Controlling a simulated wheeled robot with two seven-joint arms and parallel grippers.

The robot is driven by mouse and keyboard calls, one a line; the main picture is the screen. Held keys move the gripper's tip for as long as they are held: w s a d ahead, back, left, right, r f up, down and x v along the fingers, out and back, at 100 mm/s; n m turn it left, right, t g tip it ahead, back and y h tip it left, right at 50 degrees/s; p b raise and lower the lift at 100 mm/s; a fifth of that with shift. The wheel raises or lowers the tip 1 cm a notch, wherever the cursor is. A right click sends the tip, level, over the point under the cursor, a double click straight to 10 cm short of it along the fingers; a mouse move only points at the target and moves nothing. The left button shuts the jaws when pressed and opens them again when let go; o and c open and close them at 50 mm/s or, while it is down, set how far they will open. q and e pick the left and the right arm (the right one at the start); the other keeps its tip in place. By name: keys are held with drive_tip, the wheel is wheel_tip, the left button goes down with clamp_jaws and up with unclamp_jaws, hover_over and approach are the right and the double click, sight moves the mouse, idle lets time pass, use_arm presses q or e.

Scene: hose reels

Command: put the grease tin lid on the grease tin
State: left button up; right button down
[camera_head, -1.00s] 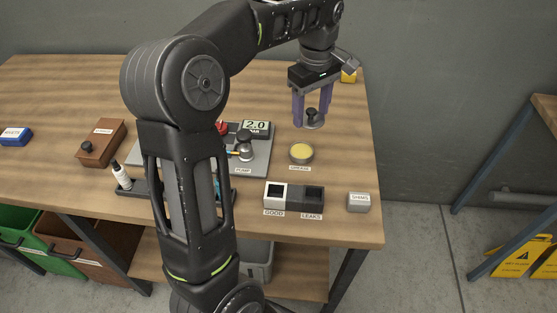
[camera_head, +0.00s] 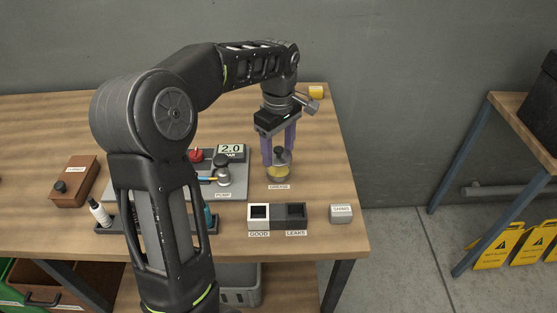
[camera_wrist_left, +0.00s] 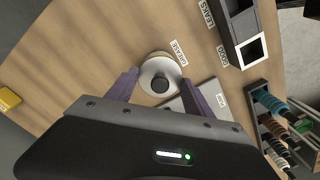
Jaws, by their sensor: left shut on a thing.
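The grease tin (camera_head: 278,175) stands on the bench behind its GREASE label, its yellow top partly showing. My left gripper (camera_head: 280,158) points down over it, with purple fingers shut on the grease tin lid (camera_head: 281,157). The lid is a grey disc with a dark knob. In the left wrist view the lid (camera_wrist_left: 149,85) lies between the fingers and covers most of the tin (camera_wrist_left: 148,58). I cannot tell whether lid and tin touch. My right gripper is not in view.
The GOOD and LEAKS box (camera_head: 276,211) stands just in front, with the SHIMS block (camera_head: 341,214) to its right. The pump board (camera_head: 235,190) lies left of the tin. A yellow block (camera_head: 316,92) is at the back right. Bare bench lies behind the tin.

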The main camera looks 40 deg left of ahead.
sight(279, 160)
use_arm(q)
drive_tip(key=shift+f, duration=0.2)
drive_tip(key=shift+f, duration=1.85)
drive_tip(key=shift+f, duration=0.15)
drive_tip(key=o, duration=1.3)
wheel_tip(279, 160, up, 12)
drive_tip(key=shift+r+p, duration=0.2)
drive_tip(key=shift+p, duration=0.35)
